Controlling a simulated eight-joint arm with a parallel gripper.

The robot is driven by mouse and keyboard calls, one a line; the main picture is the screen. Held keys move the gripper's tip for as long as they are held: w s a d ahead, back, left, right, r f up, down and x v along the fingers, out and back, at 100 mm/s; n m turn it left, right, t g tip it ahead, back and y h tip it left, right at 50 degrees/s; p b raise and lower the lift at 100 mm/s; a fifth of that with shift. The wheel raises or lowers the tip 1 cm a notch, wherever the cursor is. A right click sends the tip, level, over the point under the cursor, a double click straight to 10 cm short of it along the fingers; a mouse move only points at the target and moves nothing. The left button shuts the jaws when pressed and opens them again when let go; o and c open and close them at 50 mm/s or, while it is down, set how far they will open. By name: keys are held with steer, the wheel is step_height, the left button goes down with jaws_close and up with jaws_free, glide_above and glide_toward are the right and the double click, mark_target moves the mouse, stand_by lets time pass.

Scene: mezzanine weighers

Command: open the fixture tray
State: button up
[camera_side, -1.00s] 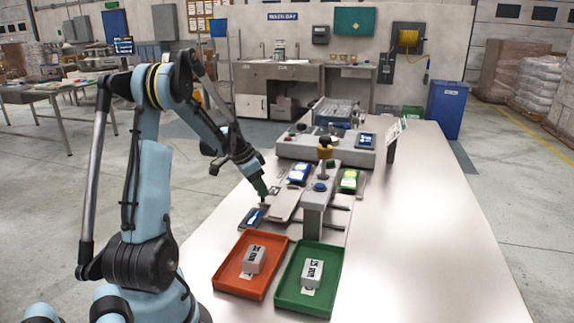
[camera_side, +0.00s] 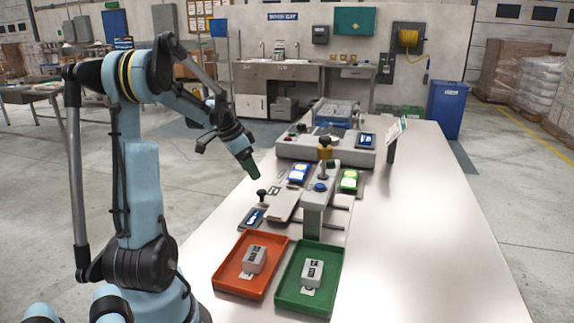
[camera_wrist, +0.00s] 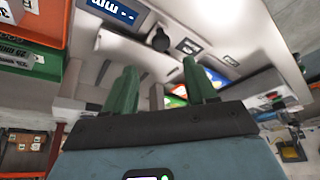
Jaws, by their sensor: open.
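The fixture tray (camera_side: 284,206) is a flat grey plate on rails at the press on the bench, sticking out to the left of the press post. A black knob (camera_side: 262,194) stands upright at its left end; the knob also shows in the wrist view (camera_wrist: 161,42). My gripper (camera_side: 254,175) is above the knob and slightly to its left, apart from it. In the wrist view its two green fingers (camera_wrist: 162,85) are spread, with nothing between them.
The grey press (camera_side: 313,195) stands right of the tray. An orange tray (camera_side: 222,283) and a green tray (camera_side: 283,303), each with a grey block, lie in front. A dark label panel (camera_side: 252,218) is beside the knob. The bench's right side is clear.

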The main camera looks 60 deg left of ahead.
steer(key=shift+v, duration=2.3)
